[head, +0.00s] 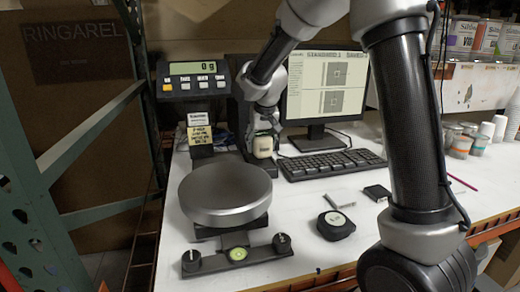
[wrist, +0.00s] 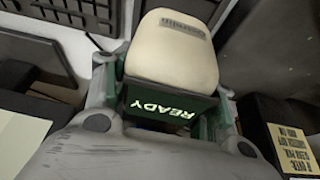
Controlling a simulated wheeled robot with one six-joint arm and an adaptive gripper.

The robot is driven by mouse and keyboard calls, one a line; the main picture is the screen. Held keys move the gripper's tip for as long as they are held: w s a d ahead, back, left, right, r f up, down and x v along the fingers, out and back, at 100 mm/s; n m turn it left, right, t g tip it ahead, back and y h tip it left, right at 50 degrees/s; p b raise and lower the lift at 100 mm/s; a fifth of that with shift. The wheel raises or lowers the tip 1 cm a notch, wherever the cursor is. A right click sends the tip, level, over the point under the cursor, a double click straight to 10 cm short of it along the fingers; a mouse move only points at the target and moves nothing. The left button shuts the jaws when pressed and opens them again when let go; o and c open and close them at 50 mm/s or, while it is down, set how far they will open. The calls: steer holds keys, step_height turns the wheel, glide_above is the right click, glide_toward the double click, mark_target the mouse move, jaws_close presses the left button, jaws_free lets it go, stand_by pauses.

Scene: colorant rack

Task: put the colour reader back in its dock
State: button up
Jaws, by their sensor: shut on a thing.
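The colour reader (head: 263,148) is a small cream, rounded block. In the wrist view the reader (wrist: 172,48) fills the upper middle, with a dark green face lit with the word READY towards the camera. My gripper (head: 263,134) is shut on it, with one finger on each side; the gripper also shows in the wrist view (wrist: 166,98). The reader is just left of the monitor, behind the scale pan. A dark upright unit (head: 241,122) stands close behind it. I cannot tell whether this is the dock, or whether the reader touches anything below.
A scale with a round metal pan (head: 226,190) stands in front, its display (head: 194,68) on a post at left. The monitor (head: 325,88) and keyboard (head: 330,165) are close on the right. A black tape measure (head: 335,225) lies at the front.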

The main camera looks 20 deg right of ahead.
steer(key=shift+f, duration=1.1)
steer(key=shift+f, duration=0.15)
steer(key=o, duration=1.7)
